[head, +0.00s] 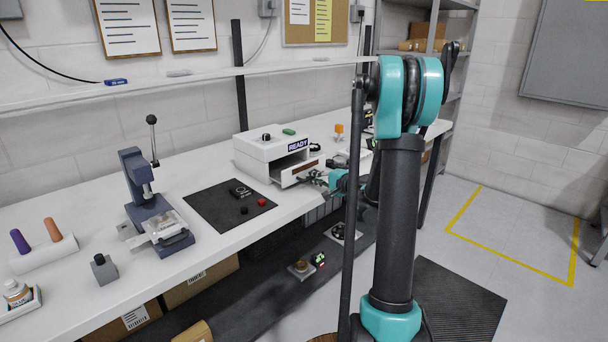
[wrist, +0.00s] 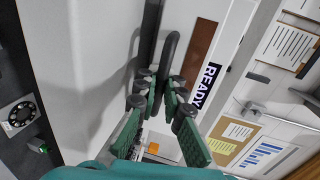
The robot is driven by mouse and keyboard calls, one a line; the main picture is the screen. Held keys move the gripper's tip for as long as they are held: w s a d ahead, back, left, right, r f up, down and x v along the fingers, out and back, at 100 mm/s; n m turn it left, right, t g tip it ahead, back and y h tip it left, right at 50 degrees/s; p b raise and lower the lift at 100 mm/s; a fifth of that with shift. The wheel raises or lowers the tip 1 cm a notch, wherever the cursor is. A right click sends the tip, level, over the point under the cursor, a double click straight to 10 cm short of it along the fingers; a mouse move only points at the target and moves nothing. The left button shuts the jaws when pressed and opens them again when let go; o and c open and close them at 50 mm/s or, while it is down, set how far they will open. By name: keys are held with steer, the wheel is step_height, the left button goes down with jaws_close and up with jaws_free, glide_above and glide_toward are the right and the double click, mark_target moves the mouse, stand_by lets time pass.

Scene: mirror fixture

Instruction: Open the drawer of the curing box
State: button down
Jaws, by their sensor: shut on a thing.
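The curing box (head: 258,148) is a white box on the bench in the head view, with a dark READY label (head: 298,145) on its front. Its drawer (head: 289,181) stands partly out, with a dark opening showing behind its front. My gripper (head: 312,180) is at the drawer front, small and partly hidden by my arm. In the wrist view my gripper (wrist: 158,88) has its fingers on either side of the dark drawer handle (wrist: 169,50), shut on it. The READY label (wrist: 206,85) shows to the right, beside a brown strip.
A dark mat (head: 228,212) with small parts lies left of the box, and a blue press (head: 150,205) stands further left. An orange block (head: 339,129) is behind the box. A shelf (head: 200,78) runs above the bench. The floor (head: 510,205) at the right is clear.

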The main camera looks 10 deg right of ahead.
steer(key=f+v, duration=0.1)
steer(key=v, duration=0.5)
steer(key=shift+s+d, duration=0.3)
steer(key=shift+s, duration=0.05)
steer(key=shift+f, duration=0.1)
steer(key=c, duration=1.9)
jaws_free()
steer(key=v, duration=1.2)
